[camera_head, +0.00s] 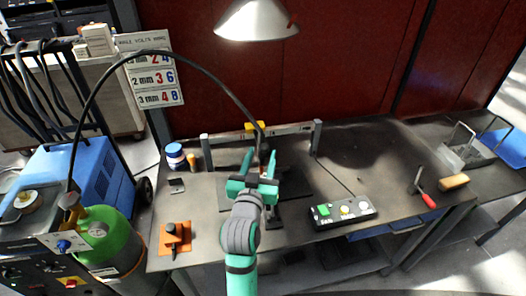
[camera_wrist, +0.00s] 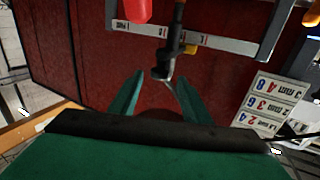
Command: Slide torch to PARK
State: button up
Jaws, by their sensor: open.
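The torch (camera_head: 262,142) is a dark slim piece with a black cable arching up and left from it. It stands at a grey rail (camera_head: 290,129) held between two posts at the back of the bench. A yellow part (camera_head: 255,125) sits on the rail beside it. My gripper (camera_head: 259,164) is open in front of the torch, with its green fingers pointing to the rail. In the wrist view, the torch (camera_wrist: 163,72) shows between and just beyond my open fingers (camera_wrist: 160,95); I cannot tell whether they touch it. White labels (camera_wrist: 225,43) are on the rail, too small to read.
A bottle (camera_head: 175,156) stands left of the rail. An orange block (camera_head: 175,237) lies front left, a button box (camera_head: 343,211) front right. A hammer-like tool (camera_head: 424,195) and a brush (camera_head: 453,182) lie farther right. A lamp (camera_head: 256,20) hangs above. The bench right of the rail is mostly clear.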

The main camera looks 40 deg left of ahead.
jog(key=shift+x, duration=1.4)
grip_shut()
